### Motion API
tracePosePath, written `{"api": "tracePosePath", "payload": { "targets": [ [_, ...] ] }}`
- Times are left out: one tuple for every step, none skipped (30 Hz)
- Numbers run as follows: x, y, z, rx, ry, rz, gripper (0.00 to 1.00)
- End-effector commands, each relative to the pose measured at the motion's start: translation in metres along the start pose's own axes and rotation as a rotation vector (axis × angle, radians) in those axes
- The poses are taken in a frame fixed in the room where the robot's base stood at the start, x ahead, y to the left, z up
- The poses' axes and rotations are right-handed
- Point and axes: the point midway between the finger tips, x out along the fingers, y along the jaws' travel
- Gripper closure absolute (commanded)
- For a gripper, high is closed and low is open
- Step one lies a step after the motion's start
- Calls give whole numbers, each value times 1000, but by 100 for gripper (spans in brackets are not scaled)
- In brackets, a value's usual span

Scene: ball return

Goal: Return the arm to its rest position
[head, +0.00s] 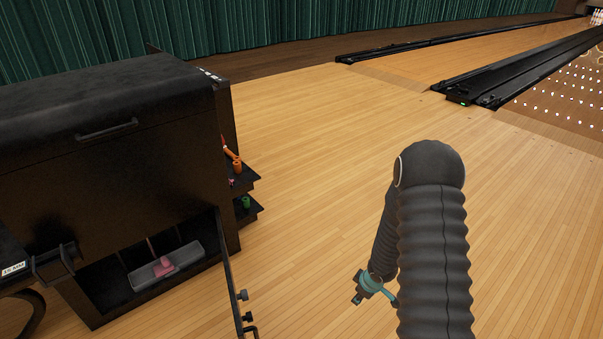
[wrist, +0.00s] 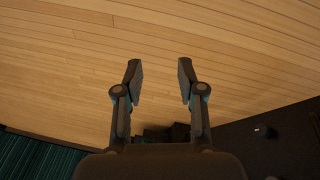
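My arm rises at the right of the head view, covered in dark ribbed sleeves, and bends at a rounded elbow. My gripper (wrist: 160,75) shows in the wrist view with its two fingers apart and nothing between them; bare wooden floor lies beyond. In the head view the wrist end with a teal band shows low, left of the upper sleeve, partly hidden by it. The fingertips cannot be made out there.
A black ball return machine (head: 110,150) stands at the left, with an open lower door (head: 231,285) jutting out. A grey tray (head: 165,268) with a pink item sits inside. Lanes and gutters (head: 500,75) lie at the back right. The middle floor is clear.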

Motion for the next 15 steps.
{"api": "tracePosePath", "payload": {
  "targets": [
    [-25,10,3,45,-46,36,61],
    [-38,14,7,76,-75,53,61],
    [-55,19,12,117,-113,74,61],
    [-68,21,15,147,-139,87,61],
    [-81,23,18,177,-163,99,61],
    [-99,24,22,217,-194,113,61],
    [-112,24,25,247,-214,122,61],
    [-125,24,27,277,-233,131,61],
    [-142,22,31,318,-258,139,61],
    [-155,20,33,347,-274,145,61],
    [-168,18,34,375,-289,149,61],
    [-185,14,36,414,-306,153,61],
    [-197,11,38,441,-317,155,61],
    [-209,8,39,468,-328,157,61],
    [-225,2,40,504,-340,157,61]
  ]
}}
